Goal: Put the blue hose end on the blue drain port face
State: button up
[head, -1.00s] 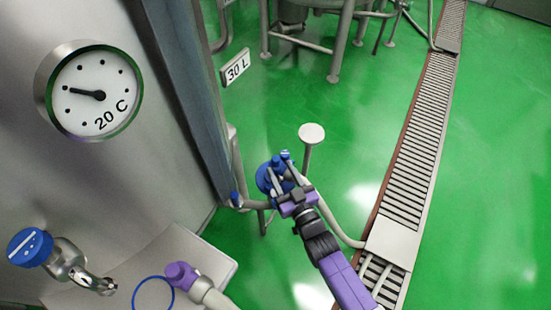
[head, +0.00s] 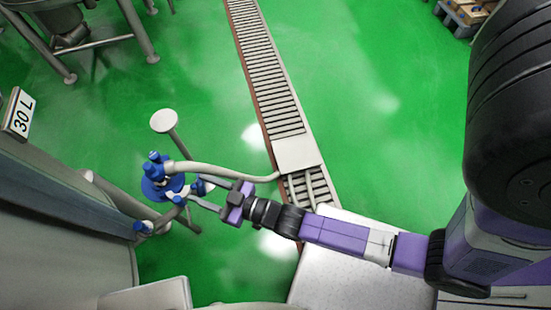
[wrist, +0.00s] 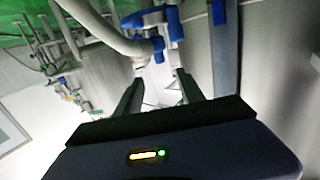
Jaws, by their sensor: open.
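In the head view, the pale hose (head: 225,173) runs left to a blue fitting, the blue hose end (head: 158,170), at the round blue disc (head: 150,190) on the stand. I take this disc for the drain port face. In the wrist view, the hose (wrist: 105,35) meets a blue collar (wrist: 157,46) beside a larger blue fitting (wrist: 167,20). I cannot tell whether hose end and port face are fully seated. My gripper (head: 198,190) is open, just right of the disc. In the wrist view its fingers (wrist: 158,83) are spread with nothing clearly held between them.
A blue-capped pipe stub (head: 141,227) sticks out from the steel tank at left. A round-topped post (head: 164,121) stands behind the port. A floor drain grate (head: 268,75) runs to the back. A pale platform (head: 350,265) lies under my arm. Green floor is open behind.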

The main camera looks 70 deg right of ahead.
jog(key=s+r+g, duration=0.1)
jog(key=s+r, duration=0.8)
jog(key=s, duration=0.2)
jog(key=s+r+g, duration=0.1)
jog(key=s+r, duration=0.8)
jog(key=s, duration=0.3)
jog(key=shift+d+g, duration=0.2)
jog(key=shift+g, duration=0.1)
jog(key=shift+s+r, duration=0.1)
